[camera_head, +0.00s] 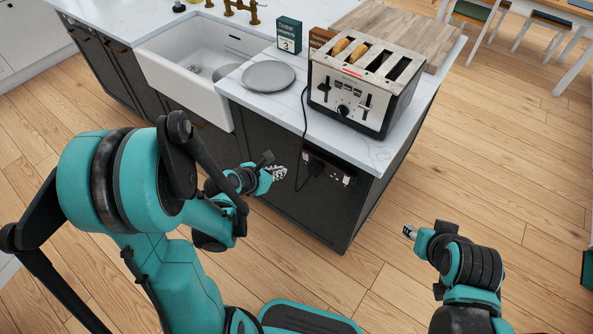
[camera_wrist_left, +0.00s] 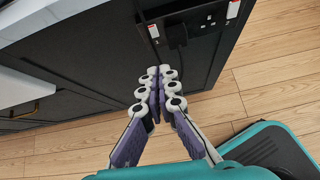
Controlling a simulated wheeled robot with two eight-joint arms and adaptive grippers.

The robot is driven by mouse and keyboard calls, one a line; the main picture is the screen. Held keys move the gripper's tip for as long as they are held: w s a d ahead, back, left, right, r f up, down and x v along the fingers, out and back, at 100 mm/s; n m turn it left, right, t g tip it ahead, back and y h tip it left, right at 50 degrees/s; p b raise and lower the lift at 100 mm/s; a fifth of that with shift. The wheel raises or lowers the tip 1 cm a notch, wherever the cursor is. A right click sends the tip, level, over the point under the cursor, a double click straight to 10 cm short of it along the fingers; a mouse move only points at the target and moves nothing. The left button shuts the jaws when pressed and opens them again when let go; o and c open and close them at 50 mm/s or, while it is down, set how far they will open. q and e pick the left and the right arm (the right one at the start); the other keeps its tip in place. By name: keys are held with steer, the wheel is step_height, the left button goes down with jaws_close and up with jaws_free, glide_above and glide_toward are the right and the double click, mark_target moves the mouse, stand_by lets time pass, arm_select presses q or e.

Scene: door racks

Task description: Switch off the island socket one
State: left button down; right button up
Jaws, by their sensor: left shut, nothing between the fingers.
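The island socket (camera_head: 337,174) is a dark double plate on the end panel of the kitchen island, below the worktop. A black plug with a cord sits in its left half. My right gripper (camera_head: 408,231) is right of the island, away from the socket.
A toaster (camera_head: 365,83) with bread stands on the worktop above the socket. Its black cord (camera_head: 304,125) hangs over the edge to the plug. A grey plate (camera_head: 268,76), a small dark green box (camera_head: 289,36) and a white sink (camera_head: 190,65) are farther left. Wooden floor is clear at right.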

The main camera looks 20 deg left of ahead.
arm_select(q)
steer(key=shift+s+a+f+n, duration=0.1)
steer(key=shift+s+f+n, duration=0.1)
steer(key=shift+n, duration=0.2)
steer(key=shift+w, duration=0.1)
steer(key=b, duration=0.5)
glide_toward(306, 158)
steer(key=x, duration=0.5)
steer(key=shift+s+f, duration=0.2)
steer(key=shift+f, duration=0.3)
steer(key=shift+w+r, duration=0.15)
steer(key=shift+w, duration=0.35)
